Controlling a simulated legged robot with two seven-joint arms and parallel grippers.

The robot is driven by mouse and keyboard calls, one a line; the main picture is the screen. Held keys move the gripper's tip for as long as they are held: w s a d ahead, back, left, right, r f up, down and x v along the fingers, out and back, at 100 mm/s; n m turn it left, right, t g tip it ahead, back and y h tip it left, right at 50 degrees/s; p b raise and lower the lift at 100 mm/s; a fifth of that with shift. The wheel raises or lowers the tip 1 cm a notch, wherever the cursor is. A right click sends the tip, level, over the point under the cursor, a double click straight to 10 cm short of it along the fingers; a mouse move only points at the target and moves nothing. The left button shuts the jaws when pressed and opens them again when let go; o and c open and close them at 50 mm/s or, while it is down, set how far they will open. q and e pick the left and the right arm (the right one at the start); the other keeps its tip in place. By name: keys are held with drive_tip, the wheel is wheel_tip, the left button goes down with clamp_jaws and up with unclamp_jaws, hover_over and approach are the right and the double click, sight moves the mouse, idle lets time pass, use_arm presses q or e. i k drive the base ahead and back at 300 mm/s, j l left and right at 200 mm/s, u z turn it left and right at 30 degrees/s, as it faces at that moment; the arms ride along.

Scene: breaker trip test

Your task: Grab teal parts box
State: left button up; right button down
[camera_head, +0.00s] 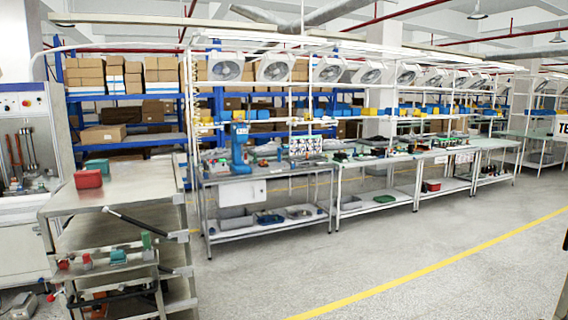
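A small teal box (97,166) sits on the top of a metal cart (120,194) at the left. A red box (88,179) stands in front of it and hides part of it. Other small green-teal pieces lie on the cart's lower level, one at the middle (118,256) and one farther right (147,241). I cannot tell whether these are boxes. Neither of my grippers shows in the head view.
A test cabinet (22,105) stands left of the cart. Dark bars (130,221) stick out at the cart's side. A long row of workbenches (265,172) runs to the right, before shelves of cartons (85,75). Grey floor with a yellow line (430,270) is clear.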

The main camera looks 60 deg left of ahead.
sight(104, 164)
drive_tip(key=u, duration=3.3)
drive_tip(key=i+j+u, duration=0.6)
drive_tip(key=i, duration=0.45)
drive_tip(key=i+j+u, duration=0.25)
drive_tip(key=i, duration=0.55)
drive_tip(key=i+j+u, duration=0.15)
drive_tip(key=i+u, duration=0.15)
drive_tip(key=i, duration=0.5)
drive_tip(key=i+l+z, duration=0.1)
drive_tip(key=i+z, duration=0.15)
drive_tip(key=i, duration=0.25)
drive_tip(key=i+z, duration=0.25)
drive_tip(key=i, duration=0.25)
drive_tip(key=i+z, duration=0.25)
drive_tip(key=i, duration=0.25)
drive_tip(key=i+j+z, duration=0.25)
drive_tip(key=i, duration=0.25)
drive_tip(key=i+j+z, duration=0.25)
drive_tip(key=i, duration=0.2)
drive_tip(key=i+j+z, duration=0.25)
drive_tip(key=i, duration=0.2)
